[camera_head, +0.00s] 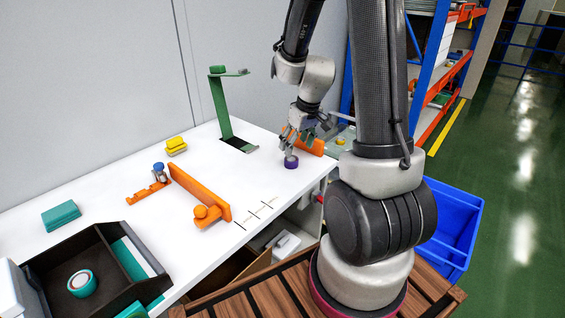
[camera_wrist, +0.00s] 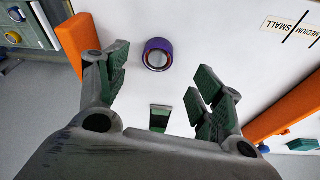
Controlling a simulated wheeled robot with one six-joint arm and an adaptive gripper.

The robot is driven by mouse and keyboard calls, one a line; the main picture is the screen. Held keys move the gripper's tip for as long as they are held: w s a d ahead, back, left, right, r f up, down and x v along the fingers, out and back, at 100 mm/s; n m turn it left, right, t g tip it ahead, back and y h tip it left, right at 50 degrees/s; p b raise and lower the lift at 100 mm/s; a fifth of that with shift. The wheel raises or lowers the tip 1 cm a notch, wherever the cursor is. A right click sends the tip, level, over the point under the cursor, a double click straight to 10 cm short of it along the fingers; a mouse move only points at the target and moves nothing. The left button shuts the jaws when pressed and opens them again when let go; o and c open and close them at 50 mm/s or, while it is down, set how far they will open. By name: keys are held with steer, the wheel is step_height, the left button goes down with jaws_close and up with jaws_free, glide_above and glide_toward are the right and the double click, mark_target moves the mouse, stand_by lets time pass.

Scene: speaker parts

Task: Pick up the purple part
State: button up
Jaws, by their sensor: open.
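The purple part (camera_head: 291,162) is a short ring-like cylinder on the white table, near its right end. My gripper (camera_head: 297,138) is just above and behind the purple part in the head view. In the wrist view my gripper (camera_wrist: 160,82) has its two green-padded fingers wide apart with nothing between them. I cannot tell the exact height of the fingers above the table.
An orange block (camera_head: 309,145) stands close to my gripper on the right. A green stand (camera_head: 220,108) rises behind on the left. An orange fixture (camera_head: 200,192), a yellow part (camera_head: 176,146) and a dark tray (camera_head: 48,262) are further left. Bare table lies around the purple part.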

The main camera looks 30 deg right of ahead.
mark_target(292, 158)
steer(key=x, duration=0.7)
steer(key=shift+w+f, duration=0.15)
steer(key=shift+w, duration=0.1)
steer(key=c, duration=1.3)
